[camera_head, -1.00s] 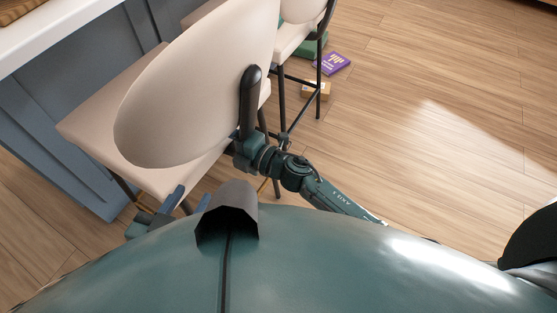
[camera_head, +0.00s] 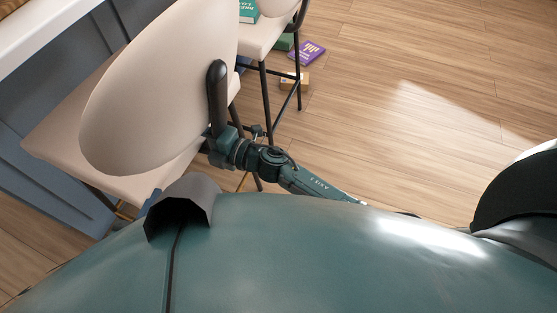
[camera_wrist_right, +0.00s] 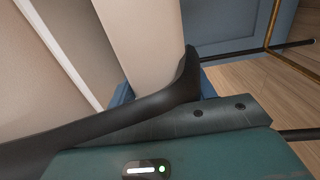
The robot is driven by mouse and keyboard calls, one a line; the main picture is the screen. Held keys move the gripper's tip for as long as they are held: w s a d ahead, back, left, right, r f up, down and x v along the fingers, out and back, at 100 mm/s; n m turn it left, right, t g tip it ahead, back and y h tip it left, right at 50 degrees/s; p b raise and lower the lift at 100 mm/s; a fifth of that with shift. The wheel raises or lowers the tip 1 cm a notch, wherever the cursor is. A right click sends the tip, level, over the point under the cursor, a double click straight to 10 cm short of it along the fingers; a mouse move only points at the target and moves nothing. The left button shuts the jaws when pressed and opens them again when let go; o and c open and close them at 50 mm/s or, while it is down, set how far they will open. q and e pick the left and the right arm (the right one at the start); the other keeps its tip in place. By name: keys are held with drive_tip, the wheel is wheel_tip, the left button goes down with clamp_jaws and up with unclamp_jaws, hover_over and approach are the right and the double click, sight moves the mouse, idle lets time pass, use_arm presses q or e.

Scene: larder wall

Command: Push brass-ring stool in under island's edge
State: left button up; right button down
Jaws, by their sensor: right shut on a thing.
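The near cream stool (camera_head: 155,85) stands with its rounded back toward me and its seat (camera_head: 65,145) toward the island. Brass foot-ring pieces show below it, and the brass ring (camera_wrist_right: 272,28) shows in the right wrist view. The island has a white top (camera_head: 40,38) and blue-grey side panels (camera_head: 25,95). The seat lies close to the panels; I cannot tell how far under the top it reaches. My right gripper (camera_head: 218,128) is shut on the black back frame (camera_head: 217,85). Only a small blue bit, probably my left gripper (camera_head: 150,200), shows; its jaws are hidden.
A second cream stool (camera_head: 258,40) with black legs stands just beyond, a green book (camera_head: 249,10) on its seat. A purple book (camera_head: 307,52) and a small tan box (camera_head: 294,81) lie on the floor by it. The wooden floor at right is clear.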

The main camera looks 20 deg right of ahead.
drive_tip(key=c, duration=1)
unclamp_jaws()
drive_tip(key=shift+s+f, duration=0.2)
drive_tip(key=shift+f, duration=0.05)
drive_tip(key=o, duration=0.6)
drive_tip(key=shift+w+r, duration=0.1)
drive_tip(key=shift+r, duration=0.1)
drive_tip(key=shift+c, duration=0.2)
drive_tip(key=shift+d, duration=0.1)
drive_tip(key=shift+d, duration=0.1)
drive_tip(key=p+v, duration=0.2)
drive_tip(key=v, duration=0.9)
drive_tip(key=shift+s+d+p, duration=0.25)
drive_tip(key=shift+s+p, duration=0.05)
drive_tip(key=shift+p, duration=0.05)
